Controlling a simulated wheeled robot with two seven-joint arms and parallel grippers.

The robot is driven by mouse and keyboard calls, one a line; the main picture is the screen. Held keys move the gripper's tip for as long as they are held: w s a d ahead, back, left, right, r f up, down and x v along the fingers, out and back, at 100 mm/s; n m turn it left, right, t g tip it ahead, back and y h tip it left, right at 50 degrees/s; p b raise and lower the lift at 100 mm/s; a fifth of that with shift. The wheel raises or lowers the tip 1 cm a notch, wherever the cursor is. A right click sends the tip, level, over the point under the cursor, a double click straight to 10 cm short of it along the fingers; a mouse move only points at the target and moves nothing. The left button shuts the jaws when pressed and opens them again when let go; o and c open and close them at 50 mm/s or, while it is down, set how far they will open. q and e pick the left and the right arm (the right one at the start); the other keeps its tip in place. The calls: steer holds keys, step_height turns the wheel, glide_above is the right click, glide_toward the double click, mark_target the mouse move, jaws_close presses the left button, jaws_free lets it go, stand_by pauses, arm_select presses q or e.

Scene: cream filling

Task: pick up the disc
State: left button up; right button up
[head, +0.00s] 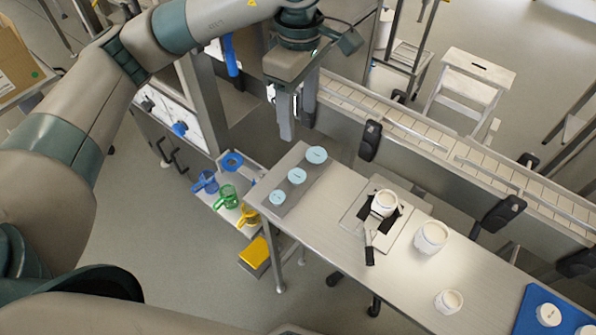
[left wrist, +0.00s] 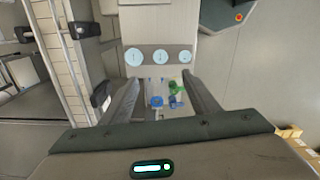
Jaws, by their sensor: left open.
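Three light-blue discs lie in a row on a dark grey strip (head: 288,192) at the left end of the steel table: the far disc (head: 316,155), the middle disc (head: 297,175) and the near disc (head: 277,197). The left wrist view also shows them, as a left disc (left wrist: 134,57), a middle disc (left wrist: 160,57) and a right disc (left wrist: 185,57). My left gripper (head: 297,127) is open and empty, pointing down above and behind the far end of the strip, apart from the discs. My right gripper is not in view.
The table (head: 330,215) also holds a scale-like plate with a white cup (head: 384,204), two more white cups (head: 431,237) and a blue mat (head: 530,312). A conveyor (head: 440,150) runs behind. Blue, green and yellow jugs (head: 227,196) stand on a lower shelf at left.

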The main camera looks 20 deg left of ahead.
arm_select(q)
steer(key=p, duration=0.4)
glide_above(298, 176)
step_height(298, 176, down, 12)
steer(key=shift+s+d+r, duration=0.1)
steer(key=shift+r, duration=0.15)
steer(key=shift+f, duration=0.4)
steer(key=shift+p, duration=0.3)
steer(key=shift+f+p, duration=0.8)
steer(key=shift+p, duration=0.1)
step_height(298, 176, down, 3)
steer(key=shift+r+p, duration=0.1)
steer(key=shift+p, duration=0.6)
steer(key=shift+f, duration=0.4)
